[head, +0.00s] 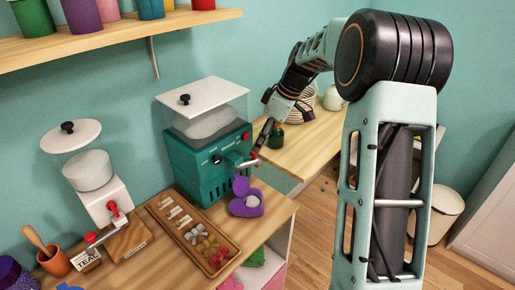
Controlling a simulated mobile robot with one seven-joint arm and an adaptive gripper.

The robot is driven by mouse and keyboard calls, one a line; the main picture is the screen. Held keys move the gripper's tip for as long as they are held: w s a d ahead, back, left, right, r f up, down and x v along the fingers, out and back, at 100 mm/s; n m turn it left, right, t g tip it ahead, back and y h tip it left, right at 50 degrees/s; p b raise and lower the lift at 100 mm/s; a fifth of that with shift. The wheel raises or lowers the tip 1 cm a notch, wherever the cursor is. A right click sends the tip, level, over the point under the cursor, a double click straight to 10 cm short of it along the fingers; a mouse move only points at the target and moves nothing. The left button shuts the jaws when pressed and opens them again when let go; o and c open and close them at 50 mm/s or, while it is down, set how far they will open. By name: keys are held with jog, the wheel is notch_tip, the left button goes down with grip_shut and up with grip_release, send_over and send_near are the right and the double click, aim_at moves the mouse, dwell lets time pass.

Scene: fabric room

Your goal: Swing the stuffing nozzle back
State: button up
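The teal stuffing machine (204,160) stands on the wooden counter at the middle. It has a clear hopper of white stuffing (210,122) under a white lid with a black knob. Its nozzle (243,163) is a thin metal tube with red at its end, sticking out to the right from the front. A purple plush piece (245,203) with a pale opening sits on the counter below the nozzle. My gripper (268,128) is just above and right of the nozzle tip. Its dark fingers point down towards the tip. I cannot tell contact or finger opening.
A wooden tray (191,234) of small parts lies in front of the machine. A white dispenser (93,178) with red knobs stands left. A green bottle (277,136) stands on the counter behind my gripper. A shelf (120,40) hangs above left.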

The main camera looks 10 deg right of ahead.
aim_at(248, 162)
jog(key=shift+x, duration=1.95)
grip_shut()
